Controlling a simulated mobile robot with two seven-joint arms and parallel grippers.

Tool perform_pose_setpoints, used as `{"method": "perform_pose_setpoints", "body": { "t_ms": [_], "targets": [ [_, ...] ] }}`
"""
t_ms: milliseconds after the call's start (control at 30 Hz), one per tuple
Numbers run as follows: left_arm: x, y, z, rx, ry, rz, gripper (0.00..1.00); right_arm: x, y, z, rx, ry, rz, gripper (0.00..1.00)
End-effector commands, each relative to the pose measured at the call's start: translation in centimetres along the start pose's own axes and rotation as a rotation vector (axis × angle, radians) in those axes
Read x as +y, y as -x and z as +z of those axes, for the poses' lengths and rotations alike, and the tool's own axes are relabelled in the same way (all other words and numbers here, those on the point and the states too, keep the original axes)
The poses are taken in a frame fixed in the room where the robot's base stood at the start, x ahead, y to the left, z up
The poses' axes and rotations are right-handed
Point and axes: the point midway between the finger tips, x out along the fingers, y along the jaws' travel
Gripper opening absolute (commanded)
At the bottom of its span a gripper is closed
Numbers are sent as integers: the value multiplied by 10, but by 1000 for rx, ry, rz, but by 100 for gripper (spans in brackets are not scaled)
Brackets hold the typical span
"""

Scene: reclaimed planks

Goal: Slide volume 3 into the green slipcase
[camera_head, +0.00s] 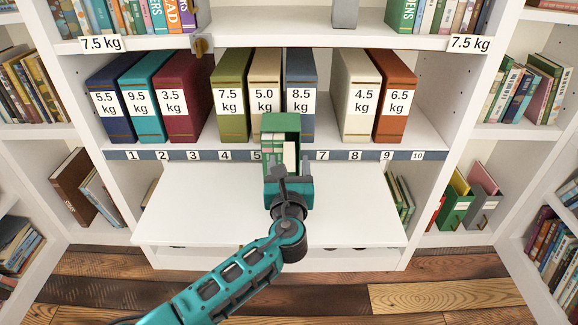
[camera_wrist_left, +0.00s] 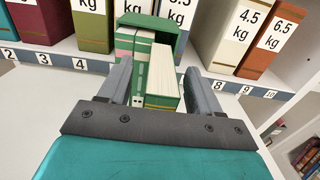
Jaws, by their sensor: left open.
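My left gripper (camera_head: 288,172) is in front of the slipcase. In the left wrist view its two fingers stand open, one on each side of the protruding volume, with a gap at least on the right. My right gripper is not in view.
Weight-labelled binders, such as the olive one (camera_head: 232,95) and the orange one (camera_head: 395,95), stand on the shelf behind. A numbered strip (camera_head: 210,155) runs along its edge. The white board (camera_head: 190,205) is clear on both sides. A shelf (camera_head: 260,40) hangs above.

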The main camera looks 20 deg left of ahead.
Motion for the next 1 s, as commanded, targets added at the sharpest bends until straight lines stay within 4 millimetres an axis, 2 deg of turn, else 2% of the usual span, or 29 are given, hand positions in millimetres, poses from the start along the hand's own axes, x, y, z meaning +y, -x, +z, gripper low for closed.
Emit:
{"method": "perform_pose_setpoints", "body": {
  "t_ms": [167, 267, 500, 700, 833, 1000],
  "targets": [
    [0, 6, -1, 3, -2, -1, 64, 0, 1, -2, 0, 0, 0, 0],
    [0, 20, 0, 4, -2, -1, 64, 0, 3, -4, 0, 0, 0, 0],
    [0, 73, 0, 5, 0, -2, 64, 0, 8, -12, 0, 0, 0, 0],
    [0, 110, 0, 3, 0, -1, 64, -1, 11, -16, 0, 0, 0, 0],
    [0, 124, 0, 2, 0, -1, 64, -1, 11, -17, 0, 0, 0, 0],
    [0, 129, 0, -1, 0, 0, 64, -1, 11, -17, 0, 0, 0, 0]
  ]
}}
